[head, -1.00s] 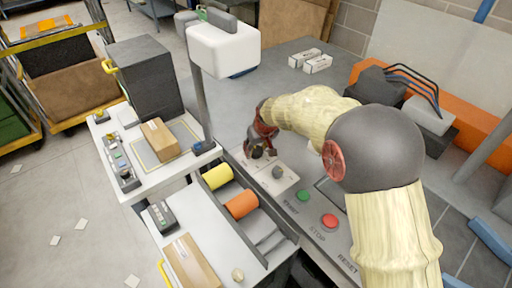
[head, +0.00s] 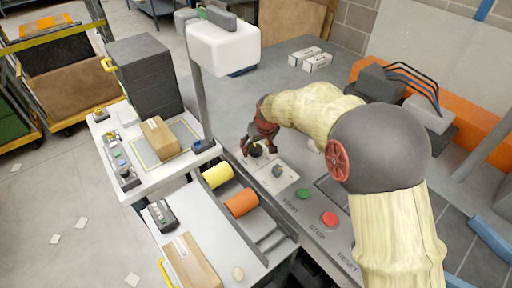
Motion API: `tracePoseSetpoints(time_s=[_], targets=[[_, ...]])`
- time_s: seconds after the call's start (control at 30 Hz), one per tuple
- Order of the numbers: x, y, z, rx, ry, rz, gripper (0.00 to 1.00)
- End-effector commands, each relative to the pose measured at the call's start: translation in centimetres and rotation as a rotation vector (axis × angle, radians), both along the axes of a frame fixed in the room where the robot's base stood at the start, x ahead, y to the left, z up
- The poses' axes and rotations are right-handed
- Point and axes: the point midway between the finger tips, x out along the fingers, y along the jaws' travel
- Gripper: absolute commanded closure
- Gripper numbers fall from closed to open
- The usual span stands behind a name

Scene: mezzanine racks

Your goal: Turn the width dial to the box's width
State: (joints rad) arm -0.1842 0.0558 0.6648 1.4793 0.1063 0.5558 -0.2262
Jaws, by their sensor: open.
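A white panel (head: 289,183) on the grey console carries two knobs. The dark knob (head: 256,151) is on its far left part, and a grey knob (head: 278,171) is nearer. Which one is the width dial cannot be read at this size. My gripper (head: 261,146), dark with red parts, is open at the dark knob, its fingers pointing down. Whether the fingers touch the knob cannot be told. A brown cardboard box (head: 159,137) lies inside a yellow outline on the white table at left.
A green START button (head: 303,193) and a red STOP button (head: 329,218) sit right of the panel. Another cardboard box (head: 191,262) is in front. A post with a white head (head: 222,47) stands behind.

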Motion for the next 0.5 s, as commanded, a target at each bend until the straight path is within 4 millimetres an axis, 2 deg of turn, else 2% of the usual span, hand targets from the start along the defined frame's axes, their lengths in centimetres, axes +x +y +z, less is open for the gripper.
tracePoseSetpoints(time_s=[0.3, 0.5], targets=[[-2.2, -0.8, 5.8, 0.0, -0.003, 0.0, 0.39], [-3.4, -1.2, 8.8, 0.0, -0.002, 0.0, 0.39]])
